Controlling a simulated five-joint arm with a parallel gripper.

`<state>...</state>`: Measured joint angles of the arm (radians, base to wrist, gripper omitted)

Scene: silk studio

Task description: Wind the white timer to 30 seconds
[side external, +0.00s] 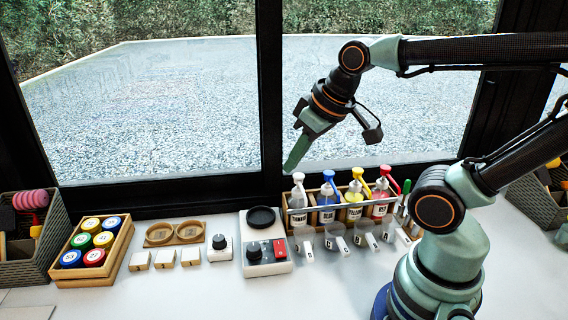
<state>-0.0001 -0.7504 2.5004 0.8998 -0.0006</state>
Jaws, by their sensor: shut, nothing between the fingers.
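The white timer (220,252) is a small white block with a black knob on top, standing on the white table. It stands between the small white blocks and the device with a black plate. The markings around its knob are too small to read. My gripper (292,165) is shut and empty. It hangs in the air in front of the window, above and to the right of the timer, well apart from it.
A white device (265,268) with a black dial and red switch stands right of the timer. A rack of pump bottles (340,215) and clear cups (335,240) stand further right. A wooden box of coloured lids (122,235) and wooden rings (175,231) are left.

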